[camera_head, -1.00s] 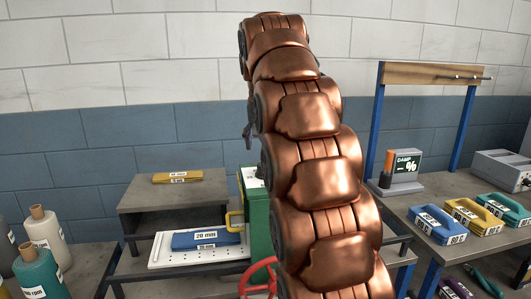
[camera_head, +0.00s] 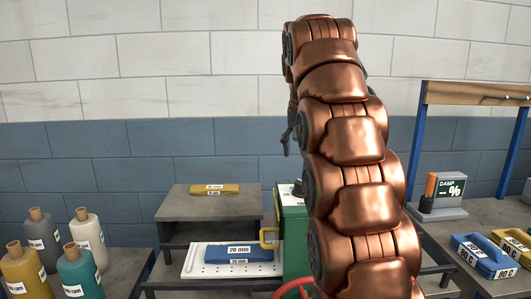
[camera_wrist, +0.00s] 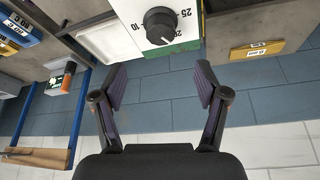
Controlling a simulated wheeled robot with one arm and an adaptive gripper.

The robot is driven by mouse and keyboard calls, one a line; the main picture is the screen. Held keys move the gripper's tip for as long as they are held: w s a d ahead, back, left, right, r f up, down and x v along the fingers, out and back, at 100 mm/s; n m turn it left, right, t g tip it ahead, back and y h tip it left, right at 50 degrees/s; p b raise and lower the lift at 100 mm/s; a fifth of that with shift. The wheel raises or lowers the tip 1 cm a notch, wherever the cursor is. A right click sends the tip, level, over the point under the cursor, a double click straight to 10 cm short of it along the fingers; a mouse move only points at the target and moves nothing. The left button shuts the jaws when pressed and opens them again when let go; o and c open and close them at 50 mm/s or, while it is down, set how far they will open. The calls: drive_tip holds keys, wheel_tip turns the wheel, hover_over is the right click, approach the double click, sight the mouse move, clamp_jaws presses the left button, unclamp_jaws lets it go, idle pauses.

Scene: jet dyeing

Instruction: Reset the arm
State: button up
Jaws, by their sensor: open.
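My copper-coloured arm (camera_head: 352,165) stands raised and bent in the middle of the head view. My gripper (camera_wrist: 160,82) is open and empty in the wrist view, its two dark fingers spread wide apart. In the head view only a small dark part of the hand shows left of the arm's upper end. Ahead of the fingers in the wrist view is a white panel with a black knob (camera_wrist: 160,25) and printed numbers. No contact between the fingers and the knob shows. The green machine (camera_head: 296,240) stands behind my arm, partly hidden by it.
A yellow block (camera_head: 214,189) lies on a grey stand, and a blue block (camera_head: 238,254) on a white perforated plate below. Several bottle-like cones (camera_head: 88,235) stand at left. At right, a bench holds a damp meter (camera_head: 440,202) and coloured blocks (camera_head: 484,256) beside a blue-posted frame (camera_head: 418,150).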

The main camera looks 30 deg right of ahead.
drive_tip(key=s+a+f+n+g+y+p, duration=0.1)
drive_tip(key=s+a+f+n+p, duration=0.1)
drive_tip(key=s+a+f, duration=0.5)
drive_tip(key=s+a+f+n+g+y+p, duration=0.1)
drive_tip(key=s+a+f, duration=0.6)
drive_tip(key=s, duration=0.8)
drive_tip(key=s+a+f+n+g+p, duration=0.3)
drive_tip(key=s+a+f, duration=0.4)
drive_tip(key=s+f, duration=0.4)
drive_tip(key=shift+s+f+n+y, duration=0.25)
drive_tip(key=shift+s+n+y, duration=0.15)
drive_tip(key=shift+s+n, duration=0.3)
drive_tip(key=shift+w, duration=0.1)
